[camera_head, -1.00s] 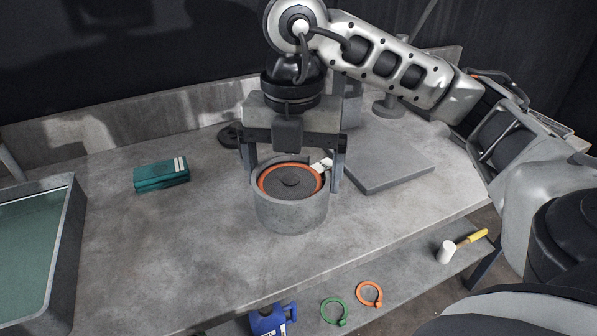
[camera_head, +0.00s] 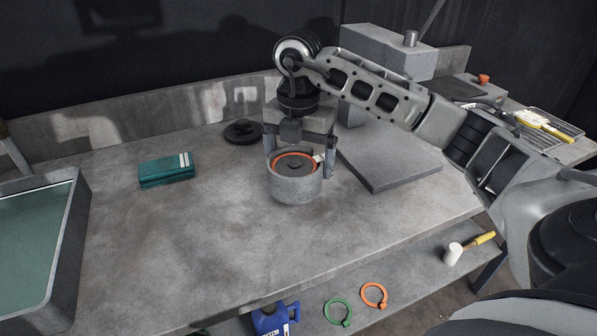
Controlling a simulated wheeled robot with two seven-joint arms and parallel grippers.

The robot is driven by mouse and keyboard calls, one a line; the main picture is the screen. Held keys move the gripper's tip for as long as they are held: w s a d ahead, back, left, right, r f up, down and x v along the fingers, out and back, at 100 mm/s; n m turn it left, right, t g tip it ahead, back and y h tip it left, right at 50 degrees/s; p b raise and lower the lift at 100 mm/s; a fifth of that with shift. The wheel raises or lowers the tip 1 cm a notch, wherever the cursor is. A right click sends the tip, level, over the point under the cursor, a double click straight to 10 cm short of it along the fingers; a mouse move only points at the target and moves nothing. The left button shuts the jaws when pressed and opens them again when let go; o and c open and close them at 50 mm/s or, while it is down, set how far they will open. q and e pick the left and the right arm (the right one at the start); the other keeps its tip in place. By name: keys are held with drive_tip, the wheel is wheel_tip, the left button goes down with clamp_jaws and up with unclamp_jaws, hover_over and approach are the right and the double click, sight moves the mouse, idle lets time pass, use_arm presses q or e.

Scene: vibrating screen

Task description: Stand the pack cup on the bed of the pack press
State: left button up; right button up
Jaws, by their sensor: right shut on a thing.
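The pack cup (camera_head: 295,187) is a grey round pot with an orange ring and dark disc inside its top. My right gripper (camera_head: 300,160) points down, shut on the cup, with a finger on each side of its rim. The cup is upright; whether its base touches the table is not clear. The pack press shows behind my right arm as a grey head block (camera_head: 375,48). Its flat grey bed (camera_head: 392,162) lies right of the cup, apart from it. My arm hides part of the press. My left gripper is not in view.
A teal box (camera_head: 166,170) and a dark disc (camera_head: 243,132) lie on the table. A grey tray (camera_head: 62,255) stands at left. A lower front shelf holds a mallet (camera_head: 455,253), green (camera_head: 338,312) and orange (camera_head: 374,296) rings and a blue jug (camera_head: 272,319). The table's front middle is clear.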

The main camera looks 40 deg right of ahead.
drive_tip(key=shift+w+d+f, duration=0.2)
drive_tip(key=shift+w+f, duration=0.15)
drive_tip(key=shift+f, duration=0.05)
drive_tip(key=shift+w+d+f, duration=0.1)
drive_tip(key=shift+w+f, duration=0.05)
drive_tip(key=shift+f, duration=1.6)
drive_tip(key=shift+f, duration=0.15)
drive_tip(key=o, duration=1)
drive_tip(key=shift+c, duration=0.2)
